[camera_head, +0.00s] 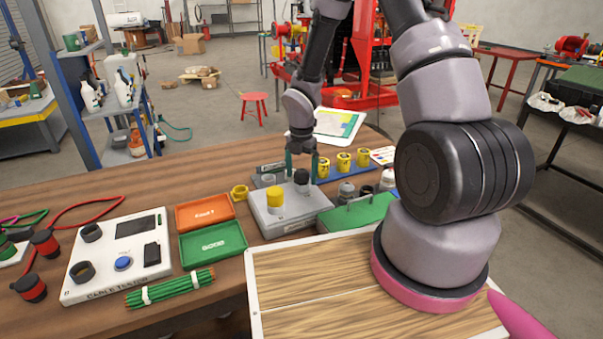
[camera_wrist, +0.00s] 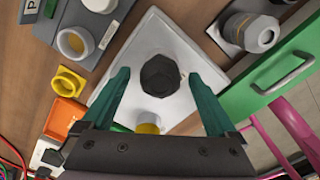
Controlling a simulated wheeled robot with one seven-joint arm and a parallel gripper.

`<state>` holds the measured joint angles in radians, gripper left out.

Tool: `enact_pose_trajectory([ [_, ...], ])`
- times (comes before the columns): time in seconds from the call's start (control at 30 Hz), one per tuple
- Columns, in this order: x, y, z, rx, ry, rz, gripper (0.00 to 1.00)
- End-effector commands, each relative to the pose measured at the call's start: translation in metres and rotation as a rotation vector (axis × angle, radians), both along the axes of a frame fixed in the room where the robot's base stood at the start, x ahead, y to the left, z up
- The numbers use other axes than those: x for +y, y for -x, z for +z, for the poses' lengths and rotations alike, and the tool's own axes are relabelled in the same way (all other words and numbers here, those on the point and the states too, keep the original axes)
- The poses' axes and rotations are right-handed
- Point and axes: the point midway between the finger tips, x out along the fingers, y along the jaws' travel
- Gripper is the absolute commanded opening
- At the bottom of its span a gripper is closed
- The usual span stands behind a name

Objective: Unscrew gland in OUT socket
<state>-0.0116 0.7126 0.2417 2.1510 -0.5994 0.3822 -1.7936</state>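A pale grey box (camera_head: 302,206) stands on the wooden table, with a black gland (camera_head: 301,176) upright at its far right and a yellow cap-like part (camera_head: 275,196) at its near left. My gripper (camera_head: 301,164) points down over the black gland, its green fingers apart. In the wrist view the black gland (camera_wrist: 160,76) lies between the two open fingertips, with a visible gap on each side. The yellow part (camera_wrist: 148,128) shows close to the palm. I cannot read any OUT mark on the box.
Orange (camera_head: 205,212) and green (camera_head: 213,240) trays lie left of the box, beyond a cable tester (camera_head: 117,256). A green block with a handle (camera_head: 357,213) is close on the right. Yellow numbered cups (camera_head: 343,161) stand behind. A wooden board (camera_head: 310,280) lies in front.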

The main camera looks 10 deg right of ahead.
Motion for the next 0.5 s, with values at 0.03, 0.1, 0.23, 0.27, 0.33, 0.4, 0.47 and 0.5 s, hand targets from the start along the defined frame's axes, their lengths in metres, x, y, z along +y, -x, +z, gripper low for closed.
enact_pose_trajectory([
  [0.03, -0.0001, 0.0001, 0.0, 0.0, 0.0, -0.001, 0.93],
  [0.1, -0.0001, 0.0001, 0.0, 0.0, 0.0, -0.001, 0.93],
  [0.23, -0.0001, 0.0001, 0.0, 0.0, 0.0, -0.002, 0.93],
  [0.27, -0.0001, 0.0001, 0.0, 0.0, 0.0, -0.002, 0.93],
  [0.33, -0.0001, 0.0001, 0.0, 0.0, 0.0, -0.002, 0.93],
  [0.4, -0.0001, 0.0001, 0.0, 0.0, 0.0, -0.025, 0.93],
  [0.47, -0.0002, 0.0001, 0.0, 0.0, 0.0, -0.088, 0.93],
  [0.5, -0.0003, 0.0, 0.0, -0.001, 0.001, -0.147, 0.93],
])
